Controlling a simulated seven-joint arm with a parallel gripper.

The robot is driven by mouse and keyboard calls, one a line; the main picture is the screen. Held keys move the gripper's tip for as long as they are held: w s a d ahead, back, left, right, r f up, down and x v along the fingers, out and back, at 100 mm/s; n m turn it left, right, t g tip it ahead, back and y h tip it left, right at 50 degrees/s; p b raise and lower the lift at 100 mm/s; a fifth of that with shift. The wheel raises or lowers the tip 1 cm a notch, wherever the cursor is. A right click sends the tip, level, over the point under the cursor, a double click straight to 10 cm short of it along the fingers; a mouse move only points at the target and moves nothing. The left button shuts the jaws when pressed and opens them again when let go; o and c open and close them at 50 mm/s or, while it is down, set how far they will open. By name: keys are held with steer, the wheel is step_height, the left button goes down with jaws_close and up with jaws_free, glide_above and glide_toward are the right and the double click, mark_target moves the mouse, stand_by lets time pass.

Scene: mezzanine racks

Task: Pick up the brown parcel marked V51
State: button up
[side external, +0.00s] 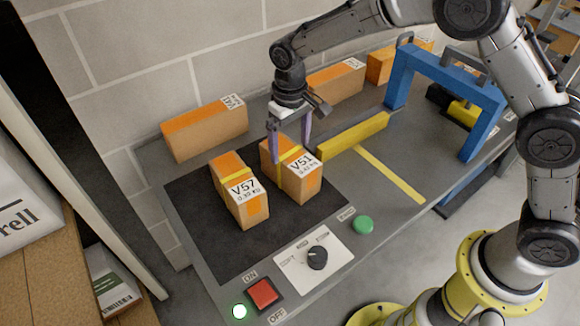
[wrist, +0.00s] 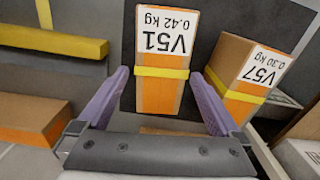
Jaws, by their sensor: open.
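The brown parcel marked V51 (side external: 301,181) stands on the black mat (side external: 270,244) with an orange stripe, a yellow band and a white label. In the wrist view the V51 parcel (wrist: 163,93) lies between the fingers, with its label upside down. My gripper (side external: 290,150) is open, its purple fingers at the upper back part of the V51 parcel. The wrist view shows my gripper (wrist: 163,100) with a finger on each side of it; I cannot tell whether they touch it. The brown parcel marked V57 (side external: 241,200) stands just left of V51, and in the wrist view V57 (wrist: 240,75) is close beside the right finger.
A yellow bar (side external: 353,135) lies behind and right of V51. A blue arch (side external: 447,82) stands farther right. More parcels (side external: 207,132) stand along the wall. A dial panel (side external: 313,259), a red switch (side external: 264,293) and a green button (side external: 363,225) are at the front.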

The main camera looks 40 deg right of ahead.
steer(key=shift+s+a+f, duration=0.1)
steer(key=shift+f, duration=3.2)
steer(key=shift+r, duration=0.1)
jaws_close()
steer(key=shift+r, duration=0.1)
